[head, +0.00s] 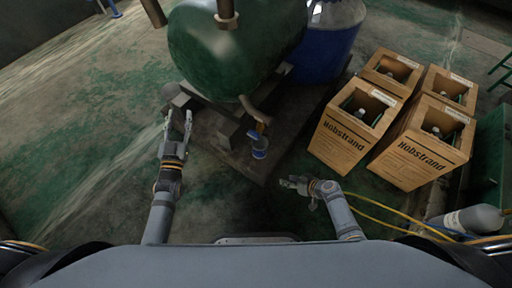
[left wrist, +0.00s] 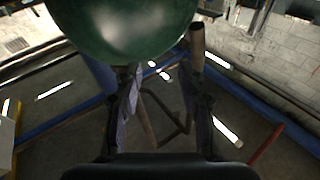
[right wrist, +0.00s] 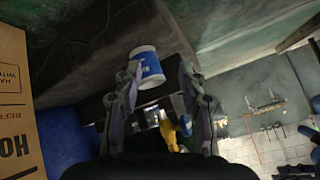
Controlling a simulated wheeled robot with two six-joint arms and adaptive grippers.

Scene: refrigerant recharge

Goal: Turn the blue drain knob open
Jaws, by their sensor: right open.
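A brass-yellow drain valve (head: 262,128) sits at the end of a pipe below the green tank (head: 235,50). A blue and white cup (head: 259,154) is just below the valve in the head view. In the right wrist view the cup (right wrist: 147,65) appears between the fingertips, beyond them, and the yellow valve (right wrist: 180,135) shows lower, with a small blue part beside it, possibly the knob. My right gripper (head: 290,183) is open and empty, in front of and right of the cup. My left gripper (head: 180,122) is open and empty, left of the tank's base.
Several cardboard boxes (head: 350,130) with bottles stand to the right. A blue drum (head: 325,45) is behind them. Yellow hoses (head: 385,212) run along the floor to a grey cylinder (head: 470,219). The floor at left is clear.

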